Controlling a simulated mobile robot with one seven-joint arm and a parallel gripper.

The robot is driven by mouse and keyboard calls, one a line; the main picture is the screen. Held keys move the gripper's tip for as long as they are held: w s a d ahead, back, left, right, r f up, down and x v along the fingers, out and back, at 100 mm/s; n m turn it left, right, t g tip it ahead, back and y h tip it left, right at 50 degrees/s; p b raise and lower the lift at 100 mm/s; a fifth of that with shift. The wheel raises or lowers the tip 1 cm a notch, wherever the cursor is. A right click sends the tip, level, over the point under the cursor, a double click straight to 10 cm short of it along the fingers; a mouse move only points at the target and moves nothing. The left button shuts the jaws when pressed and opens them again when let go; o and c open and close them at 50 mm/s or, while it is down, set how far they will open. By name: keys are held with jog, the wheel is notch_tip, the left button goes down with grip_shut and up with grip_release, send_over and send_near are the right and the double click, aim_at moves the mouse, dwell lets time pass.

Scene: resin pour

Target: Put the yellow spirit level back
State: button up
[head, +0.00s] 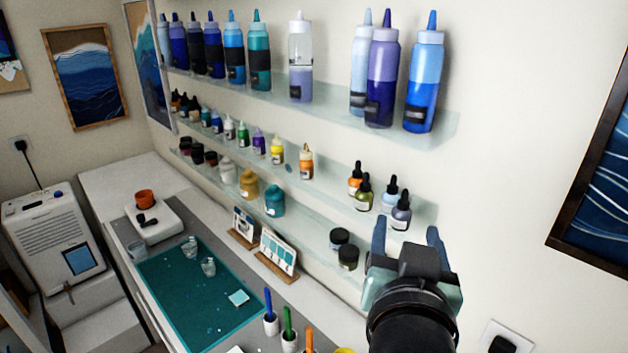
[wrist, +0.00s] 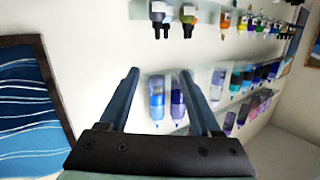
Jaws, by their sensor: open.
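I cannot make out a yellow spirit level in either view. A small yellow patch (head: 345,350) shows at the bottom edge of the head view, mostly cut off, and I cannot tell what it is. My gripper (head: 407,238) is raised in front of the wall near the right end of the shelves. Its two fingers are apart with nothing between them, as the wrist view also shows (wrist: 160,78). The wrist view looks past the fingers at shelf bottles, which appear upside down.
Glass shelves (head: 330,105) hold several bottles, jars and droppers. Below, a teal mat (head: 200,310) carries clear cups (head: 208,266). Small white cups with coloured sticks (head: 289,340) stand near the front. A dark-framed picture (head: 600,190) hangs at right, with a wall socket (head: 500,340) below.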

jog(key=s+a+r+n+t+y, duration=0.1)
jog(key=s+a+r+t, duration=0.2)
jog(key=r, duration=0.6)
jog(key=s+a+r+n+t+y, duration=0.2)
jog(key=a+r+t, duration=0.3)
jog(key=r, duration=0.5)
jog(key=s+a+r+n+t+y, duration=0.1)
jog(key=s+a+r+t, duration=0.3)
jog(key=r, duration=0.5)
jog(key=shift+s+a+r+n+y, duration=0.15)
jog(key=shift+s+a+n+y, duration=0.2)
jog(key=shift+a, duration=0.35)
